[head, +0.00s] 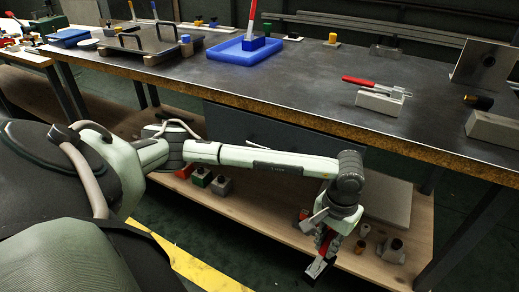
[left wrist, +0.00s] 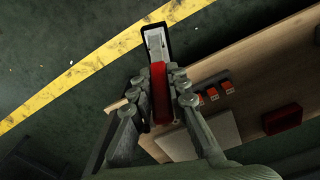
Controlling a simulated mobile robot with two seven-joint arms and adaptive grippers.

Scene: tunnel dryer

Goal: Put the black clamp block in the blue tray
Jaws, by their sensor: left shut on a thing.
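The black clamp block (left wrist: 156,42) is in my left gripper (left wrist: 168,85); it has a black body, a pale metal part and a red handle between the fingers in the left wrist view. In the head view my left gripper (head: 322,240) hangs low, in front of the bench's lower shelf, with the black clamp block (head: 317,267) at its lower end. The fingers hide part of it. The blue tray (head: 222,56) lies on the bench top, up and left of the gripper. A blue block with an upright red and white handle (head: 262,42) stands in it. My right gripper is out of view.
The bench top's edge (head: 300,118) lies between my left gripper and the tray. A grey block with a red-handled clamp (head: 380,101) stands right on the bench. A dark plate with handles (head: 150,45) is left of the tray. Small parts (head: 393,250) lie on the lower shelf.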

